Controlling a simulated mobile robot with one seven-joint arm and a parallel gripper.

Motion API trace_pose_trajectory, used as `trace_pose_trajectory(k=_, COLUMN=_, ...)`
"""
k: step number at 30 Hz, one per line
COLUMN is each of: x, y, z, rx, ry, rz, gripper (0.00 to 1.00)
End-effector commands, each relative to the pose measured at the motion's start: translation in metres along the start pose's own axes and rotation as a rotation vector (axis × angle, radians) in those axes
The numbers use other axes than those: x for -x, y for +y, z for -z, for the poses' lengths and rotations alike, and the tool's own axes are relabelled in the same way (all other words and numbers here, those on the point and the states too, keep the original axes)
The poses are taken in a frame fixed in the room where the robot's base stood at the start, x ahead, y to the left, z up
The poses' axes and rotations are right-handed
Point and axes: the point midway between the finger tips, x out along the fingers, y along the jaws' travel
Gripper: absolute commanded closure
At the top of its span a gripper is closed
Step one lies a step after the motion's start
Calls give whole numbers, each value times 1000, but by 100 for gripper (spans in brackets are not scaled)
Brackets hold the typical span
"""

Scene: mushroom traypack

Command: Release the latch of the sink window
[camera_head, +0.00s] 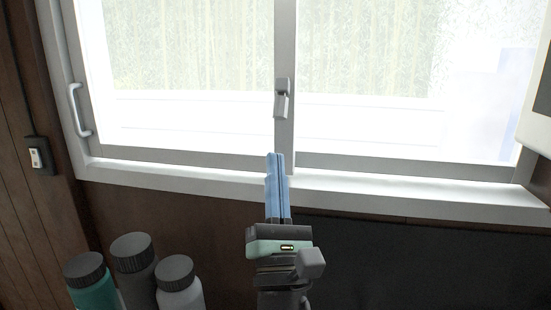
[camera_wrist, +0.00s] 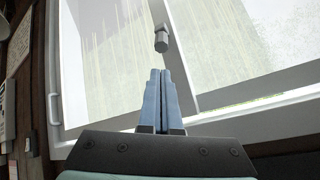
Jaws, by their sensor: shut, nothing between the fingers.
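The sink window has a grey frame and two glass panes, with a white sill (camera_head: 400,197) below. A small grey latch (camera_head: 281,99) sits on the middle upright where the panes meet, its lever part hanging downward. In the wrist view the latch (camera_wrist: 161,40) is ahead of the fingertips, apart from them. My gripper (camera_head: 276,155) has blue fingers pressed together and points up toward the window, below the latch. In the wrist view the gripper (camera_wrist: 160,72) is also shut and empty. Nothing hides the latch.
A white pull handle (camera_head: 78,110) is on the window's left side. Several lidded bottles, one of them a teal bottle (camera_head: 90,290), stand at the lower left. A switch (camera_head: 38,157) is on the wooden wall. A white cabinet (camera_head: 538,110) borders the right.

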Motion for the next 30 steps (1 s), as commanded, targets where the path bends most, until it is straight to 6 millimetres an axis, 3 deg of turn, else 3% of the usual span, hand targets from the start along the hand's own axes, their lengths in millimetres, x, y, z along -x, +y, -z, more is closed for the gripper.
trace_pose_trajectory(k=1, x=-15, y=2, z=-5, rx=-1, ry=-2, rz=0, gripper=100)
trace_pose_trajectory(k=6, x=-46, y=2, z=-4, rx=-1, ry=-1, rz=0, gripper=100)
trace_pose_trajectory(k=12, x=-70, y=1, z=-2, rx=0, ry=-1, rz=0, gripper=100)
trace_pose_trajectory(k=30, x=-75, y=2, z=-1, rx=-2, ry=4, rz=3, gripper=100)
